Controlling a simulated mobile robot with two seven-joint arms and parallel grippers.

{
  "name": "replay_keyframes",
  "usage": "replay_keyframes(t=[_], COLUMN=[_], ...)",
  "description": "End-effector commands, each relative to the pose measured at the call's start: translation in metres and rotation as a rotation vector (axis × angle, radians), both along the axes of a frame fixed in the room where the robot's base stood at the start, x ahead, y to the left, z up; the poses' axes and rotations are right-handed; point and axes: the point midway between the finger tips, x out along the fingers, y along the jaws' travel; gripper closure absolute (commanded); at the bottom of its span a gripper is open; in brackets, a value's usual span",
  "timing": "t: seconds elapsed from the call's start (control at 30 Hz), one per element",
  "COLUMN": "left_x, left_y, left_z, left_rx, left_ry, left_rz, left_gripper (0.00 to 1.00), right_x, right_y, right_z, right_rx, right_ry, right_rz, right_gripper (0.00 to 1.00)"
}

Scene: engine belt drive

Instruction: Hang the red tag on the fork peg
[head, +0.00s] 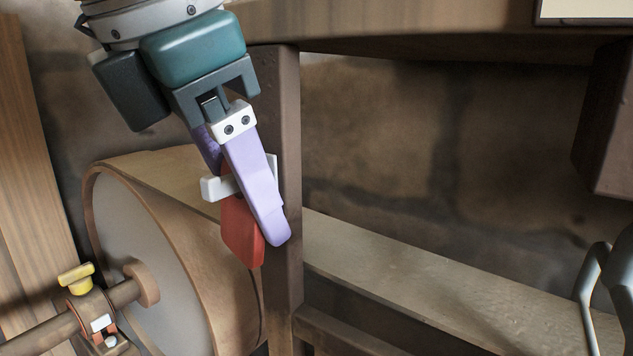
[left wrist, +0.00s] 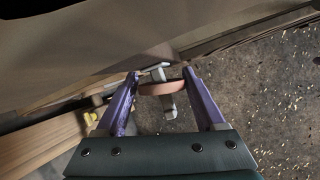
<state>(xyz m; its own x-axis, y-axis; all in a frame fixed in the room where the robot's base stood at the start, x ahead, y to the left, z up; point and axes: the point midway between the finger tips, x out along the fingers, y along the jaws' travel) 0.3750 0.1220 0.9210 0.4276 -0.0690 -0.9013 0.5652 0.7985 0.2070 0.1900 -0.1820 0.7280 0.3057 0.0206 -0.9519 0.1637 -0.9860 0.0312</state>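The red tag (head: 241,235) hangs down between the purple fingers of my left gripper (head: 250,235) in the head view. In the left wrist view the tag (left wrist: 160,89) shows as a reddish band spanning the gap between the fingertips (left wrist: 162,76), and both fingers appear to touch its sides. A pale fork peg (head: 216,188) crosses at the top of the tag, partly hidden by the near finger, beside the dark wooden post. Whether the tag rests on the peg cannot be told. My right gripper is not seen.
A large wooden drum (head: 150,260) with a belt (head: 430,275) stands behind the post (head: 284,300). A shaft with a yellow handle (head: 76,277) is at lower left. A wooden beam (head: 420,45) runs overhead. Grey curved bars (head: 603,285) show at lower right.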

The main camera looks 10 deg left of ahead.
Motion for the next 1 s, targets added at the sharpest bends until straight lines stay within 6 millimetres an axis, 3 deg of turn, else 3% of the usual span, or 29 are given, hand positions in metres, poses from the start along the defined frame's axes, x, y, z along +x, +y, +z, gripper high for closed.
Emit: replay_keyframes(t=[0.03, 0.2, 0.5, 1.0], left_x=[0.000, 0.000, -0.001, -0.037], left_y=[0.000, 0.000, 0.000, 0.006], left_z=[0.000, 0.000, 0.004, 0.084], left_rx=[0.000, 0.000, 0.000, 0.000], left_ry=[0.000, 0.000, 0.000, -0.001], left_rz=[0.000, 0.000, -0.001, -0.001], left_gripper=[0.23, 0.04, 0.03, 0.03], right_x=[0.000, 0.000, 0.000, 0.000], right_y=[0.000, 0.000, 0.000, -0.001], right_z=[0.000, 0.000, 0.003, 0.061], right_rx=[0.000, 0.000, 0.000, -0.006], right_ry=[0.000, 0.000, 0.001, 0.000], right_rz=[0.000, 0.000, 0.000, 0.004], right_gripper=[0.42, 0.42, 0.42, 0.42])
